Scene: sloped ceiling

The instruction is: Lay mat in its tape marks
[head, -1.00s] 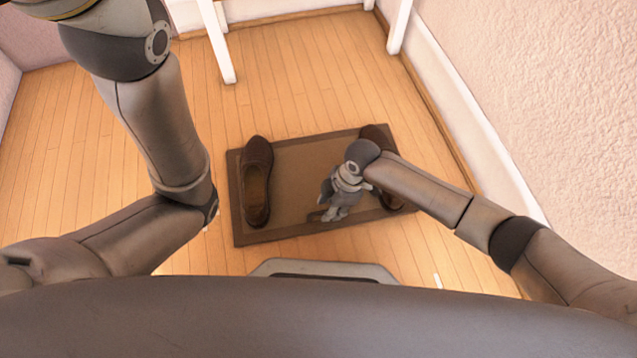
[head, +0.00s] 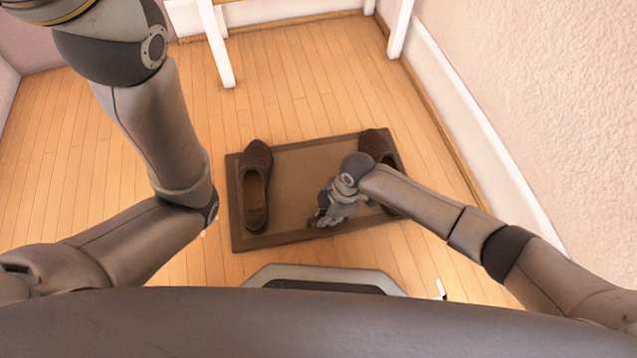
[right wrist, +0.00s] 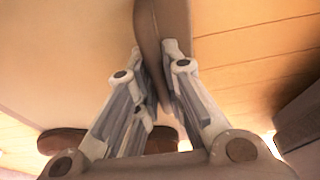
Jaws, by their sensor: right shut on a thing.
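A brown mat (head: 290,172) with a darker border lies flat on the floor, slightly turned, bearing two shoes. My right gripper (head: 318,221) is at its near border. In the right wrist view my right gripper (right wrist: 165,108) is shut on the mat's dark border (right wrist: 150,40), with wood floor on one side. A small white tape mark (head: 441,289) shows on the floor to the right of the mat, near my base. Other tape marks are hidden or too small to tell. My left arm is in the head view, but its gripper is not.
A brown shoe (head: 255,190) stands on the mat's left end. Another brown shoe (head: 377,143) on the right end is partly hidden by my right arm. White legs (head: 216,45) stand beyond the mat. A wall with white baseboard (head: 470,110) runs along the right. Floor left of the mat is clear.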

